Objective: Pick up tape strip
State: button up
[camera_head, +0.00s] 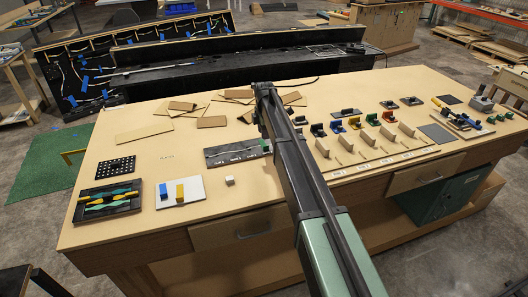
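Several small blue pieces that look like tape strips sit on the black console behind the table, on its left panel (72,100) and along its top. I cannot tell which one is the tape strip of the task. My arm reaches from the bottom right over the wooden table to a dark end at the table's far edge. My gripper fingers cannot be made out; the arm's far end hides them or they lie out of sight.
The wooden table (225,200) holds flat brown boards (145,132), a black tray with coloured tools (106,201), a white plate with blue and yellow blocks (192,199) and several small coloured holders at right. A low black console (160,80) stands behind. A green mat (45,165) lies on the floor at left.

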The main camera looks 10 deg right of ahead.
aim_at(263, 143)
jog(key=f+b, duration=0.4)
jog(key=f, duration=0.1)
jog(key=f+b, duration=0.2)
jog(key=f, duration=0.1)
jog(key=shift+w+d, duration=0.15)
jog(key=shift+w, duration=0.1)
jog(key=shift+s+r, duration=0.1)
jog(key=shift+r, duration=0.15)
grip_shut()
